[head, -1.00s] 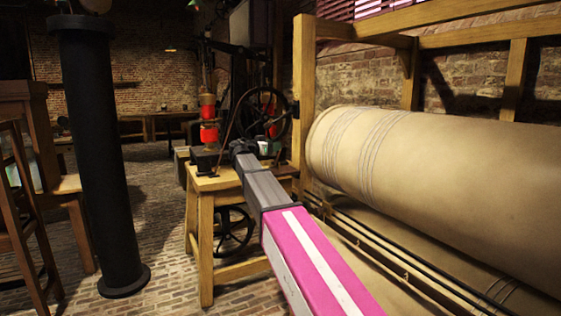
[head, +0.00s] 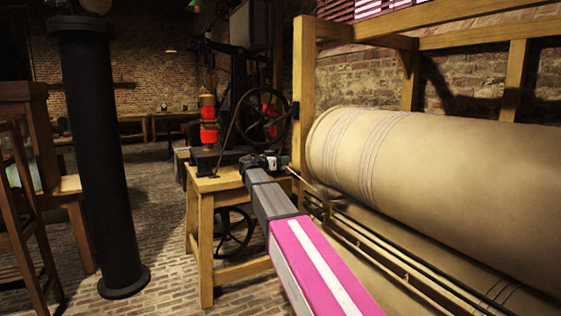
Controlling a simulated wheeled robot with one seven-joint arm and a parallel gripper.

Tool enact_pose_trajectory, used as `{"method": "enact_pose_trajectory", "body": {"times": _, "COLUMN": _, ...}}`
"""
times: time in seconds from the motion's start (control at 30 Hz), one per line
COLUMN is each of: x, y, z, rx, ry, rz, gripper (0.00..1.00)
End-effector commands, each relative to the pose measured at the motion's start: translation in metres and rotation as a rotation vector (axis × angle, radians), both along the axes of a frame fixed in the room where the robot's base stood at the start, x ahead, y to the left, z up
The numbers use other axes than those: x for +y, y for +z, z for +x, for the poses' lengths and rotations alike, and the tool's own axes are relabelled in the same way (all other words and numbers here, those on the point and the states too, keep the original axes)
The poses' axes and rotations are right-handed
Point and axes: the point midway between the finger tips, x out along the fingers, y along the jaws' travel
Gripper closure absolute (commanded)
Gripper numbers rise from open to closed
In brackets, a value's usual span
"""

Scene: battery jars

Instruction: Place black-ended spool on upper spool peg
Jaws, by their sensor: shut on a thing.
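My gripper (head: 272,162) is at the far end of my outstretched arm, small and dark, just over the right end of a wooden stand. A machine with a dark spoked wheel (head: 262,117) stands on the wooden stand, behind and left of my gripper. A red spool-like part (head: 208,124) stands upright on its left side. I cannot make out the upper spool peg.
A large tan roll (head: 440,185) in a wooden frame fills the right side, close to my arm. A wooden post (head: 303,90) rises behind my gripper. A black column (head: 97,150) stands at the left. Brick floor lies open between column and wooden stand (head: 207,235).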

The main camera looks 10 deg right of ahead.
Motion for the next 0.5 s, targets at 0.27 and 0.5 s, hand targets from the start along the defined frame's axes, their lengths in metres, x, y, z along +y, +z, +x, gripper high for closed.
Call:
{"method": "enact_pose_trajectory", "body": {"times": 0.27, "x": 0.0000, "y": -0.0017, "z": 0.0000, "rx": 0.000, "ry": 0.000, "rz": 0.000, "gripper": 0.24}}
{"method": "enact_pose_trajectory", "body": {"times": 0.5, "x": 0.0000, "y": 0.0012, "z": 0.0000, "rx": 0.000, "ry": 0.000, "rz": 0.000, "gripper": 0.24}}
